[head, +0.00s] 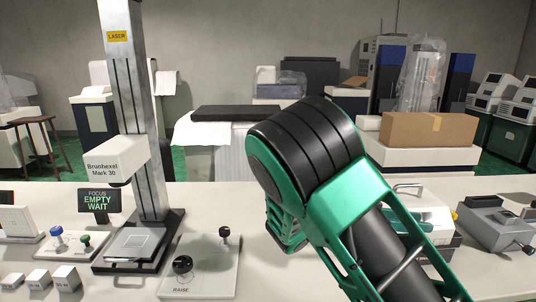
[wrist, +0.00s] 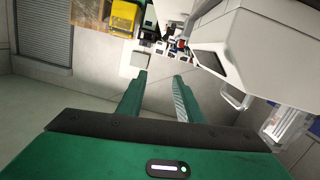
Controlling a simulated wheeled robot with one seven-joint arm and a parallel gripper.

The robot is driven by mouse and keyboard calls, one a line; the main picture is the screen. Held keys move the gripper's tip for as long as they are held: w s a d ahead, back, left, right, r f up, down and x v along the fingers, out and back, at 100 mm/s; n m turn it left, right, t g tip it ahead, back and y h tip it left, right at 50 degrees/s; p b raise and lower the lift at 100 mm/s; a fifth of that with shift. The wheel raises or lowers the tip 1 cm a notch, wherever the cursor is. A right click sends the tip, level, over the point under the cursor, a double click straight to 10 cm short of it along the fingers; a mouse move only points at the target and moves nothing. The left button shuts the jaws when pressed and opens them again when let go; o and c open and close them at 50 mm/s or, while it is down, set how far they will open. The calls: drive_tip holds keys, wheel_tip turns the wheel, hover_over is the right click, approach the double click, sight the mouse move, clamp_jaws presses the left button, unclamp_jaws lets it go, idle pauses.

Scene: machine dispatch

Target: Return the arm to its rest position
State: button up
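My green and black arm (head: 335,190) is raised and bent over the right half of the bench in the head view. Nothing is between the fingers. They are apart from the white machine housing on the right of that view.
A laser column (head: 150,110) stands on the white bench (head: 290,283), with a lever panel (head: 200,265) to its right. A grey device (head: 495,225) sits at the right. A cardboard box (head: 412,129) is behind. A white housing (wrist: 265,50) is close in the wrist view.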

drive_tip(key=s+d+f+n+g+y, duration=0.3)
drive_tip(key=s+d+f+y, duration=0.4)
drive_tip(key=s+d+y, duration=0.35)
drive_tip(key=s+a+r+n+t+y, duration=0.1)
drive_tip(key=s+a+n+y, duration=0.2)
drive_tip(key=s, duration=0.5)
drive_tip(key=s+a+r+n+t+y, duration=0.2)
drive_tip(key=s+a+n+y, duration=0.1)
drive_tip(key=s, duration=0.5)
drive_tip(key=shift+s+n+t, duration=0.3)
drive_tip(key=shift+s+n, duration=0.1)
drive_tip(key=shift+n, duration=0.4)
drive_tip(key=shift+w+f, duration=0.1)
drive_tip(key=shift+w+f, duration=0.2)
drive_tip(key=shift+w, duration=0.3)
